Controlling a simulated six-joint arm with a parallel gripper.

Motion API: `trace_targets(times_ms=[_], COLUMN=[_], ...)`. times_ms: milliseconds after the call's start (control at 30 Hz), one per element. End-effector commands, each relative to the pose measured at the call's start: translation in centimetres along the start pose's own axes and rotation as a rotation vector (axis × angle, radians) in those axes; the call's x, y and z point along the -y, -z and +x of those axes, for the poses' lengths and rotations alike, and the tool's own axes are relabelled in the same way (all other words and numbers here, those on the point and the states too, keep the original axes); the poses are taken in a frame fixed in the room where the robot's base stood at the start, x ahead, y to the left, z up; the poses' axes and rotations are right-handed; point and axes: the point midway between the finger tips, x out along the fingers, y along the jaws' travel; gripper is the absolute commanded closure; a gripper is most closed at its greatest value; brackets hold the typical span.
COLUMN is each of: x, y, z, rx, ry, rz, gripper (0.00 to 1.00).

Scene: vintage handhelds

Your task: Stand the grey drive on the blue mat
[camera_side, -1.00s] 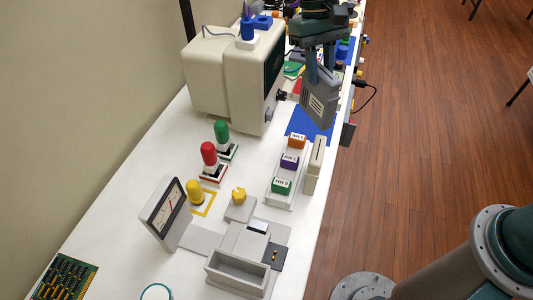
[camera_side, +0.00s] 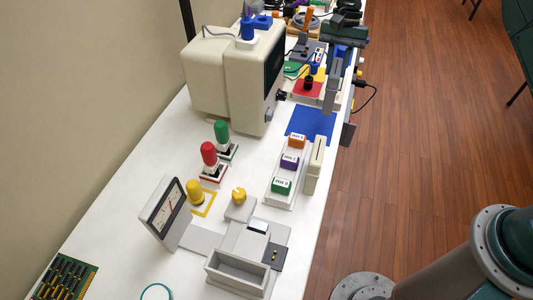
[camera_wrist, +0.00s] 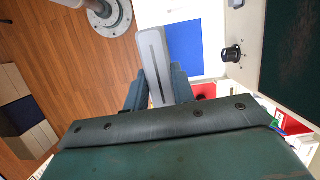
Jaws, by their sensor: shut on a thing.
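My gripper (camera_side: 336,72) is shut on the grey drive (camera_side: 329,96), which hangs below it edge-on in the side view. In the wrist view the drive (camera_wrist: 154,58) sits between the two fingers of my gripper (camera_wrist: 156,88), its narrow slotted edge facing the camera. The blue mat (camera_side: 310,121) lies flat and bare on the white table, near its right edge. The drive is above the table, beyond the mat in the side view. In the wrist view the mat (camera_wrist: 197,46) shows to the right of the drive. The exact height of the drive is hard to tell.
A beige monitor (camera_side: 240,75) stands left of the mat. A rack of labelled cartridges (camera_side: 288,172) and an upright pale unit (camera_side: 315,158) stand in front of the mat. A red panel (camera_side: 302,90) lies behind it. The table edge drops off at the right.

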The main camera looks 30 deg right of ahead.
Motion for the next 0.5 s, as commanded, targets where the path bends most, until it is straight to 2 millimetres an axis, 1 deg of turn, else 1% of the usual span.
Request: trace_targets(times_ms=[133, 367, 500], x=[0.5, 0.6, 0.7], y=[0.2, 0.3, 0.6], z=[0.5, 0.8, 1.9], rx=[0.003, 0.005, 0.008], ry=[0.010, 0.011, 0.011], rz=[0.030, 0.037, 0.038], gripper=[1.00, 1.00, 1.00])
